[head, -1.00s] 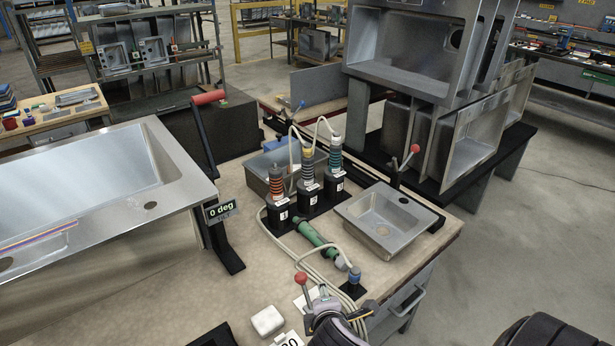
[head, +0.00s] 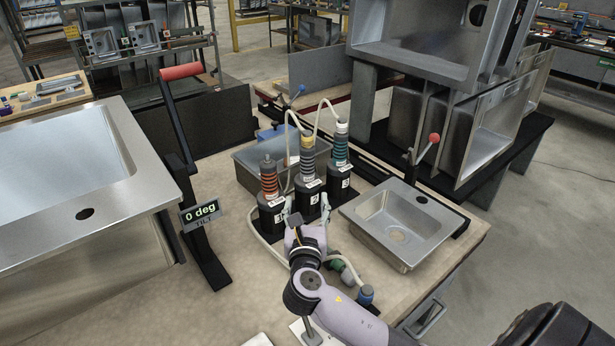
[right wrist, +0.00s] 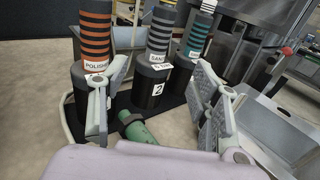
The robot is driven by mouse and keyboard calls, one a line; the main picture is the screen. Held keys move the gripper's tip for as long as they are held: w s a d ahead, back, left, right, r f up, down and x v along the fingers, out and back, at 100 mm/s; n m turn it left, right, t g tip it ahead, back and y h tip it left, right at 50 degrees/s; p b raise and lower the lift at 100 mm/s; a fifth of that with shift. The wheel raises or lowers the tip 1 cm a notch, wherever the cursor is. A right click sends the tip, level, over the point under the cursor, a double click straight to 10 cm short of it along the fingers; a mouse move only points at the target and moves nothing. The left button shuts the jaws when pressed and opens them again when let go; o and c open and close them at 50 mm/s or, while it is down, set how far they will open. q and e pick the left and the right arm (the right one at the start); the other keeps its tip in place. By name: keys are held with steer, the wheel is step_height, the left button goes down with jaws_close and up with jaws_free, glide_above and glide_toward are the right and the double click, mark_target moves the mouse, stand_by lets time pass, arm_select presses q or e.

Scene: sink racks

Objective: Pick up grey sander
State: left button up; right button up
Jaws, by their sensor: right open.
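Three striped upright tools stand in dark holders on the bench. The grey sander (head: 307,160), grey-and-black ringed with a yellow top, is the middle one; in the right wrist view the sander (right wrist: 161,35) has a "SAND" label, and its holder (right wrist: 155,88) bears a 2. My right gripper (head: 307,212) is open and empty, just on the near side of the middle holder. In the right wrist view its fingers (right wrist: 153,100) are spread, with the holder beyond and between them. My left gripper is not in view.
The orange-ringed polisher (head: 268,180) stands left and a teal-ringed tool (head: 341,148) right, both close to the sander. A green tool (right wrist: 145,135) lies below my gripper. A small sink (head: 385,222) is right; a red-handled stand (head: 185,150) is left. Pale hoses loop above.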

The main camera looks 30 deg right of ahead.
mark_target(307, 167)
steer(key=x, duration=0.8)
steer(key=f+x, duration=0.1)
steer(key=x, duration=0.3)
steer(key=shift+w+d, duration=0.15)
steer(key=shift+w+d+r, duration=0.15)
steer(key=shift+w+d, duration=0.05)
steer(key=shift+w, duration=0.1)
steer(key=x, duration=0.5)
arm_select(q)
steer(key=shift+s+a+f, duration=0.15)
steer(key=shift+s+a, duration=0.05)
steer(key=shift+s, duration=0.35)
arm_select(e)
steer(key=shift+r, duration=0.1)
steer(key=shift+c, duration=0.6)
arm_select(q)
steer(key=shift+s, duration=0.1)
arm_select(e)
jaws_close()
steer(key=shift+r, duration=0.1)
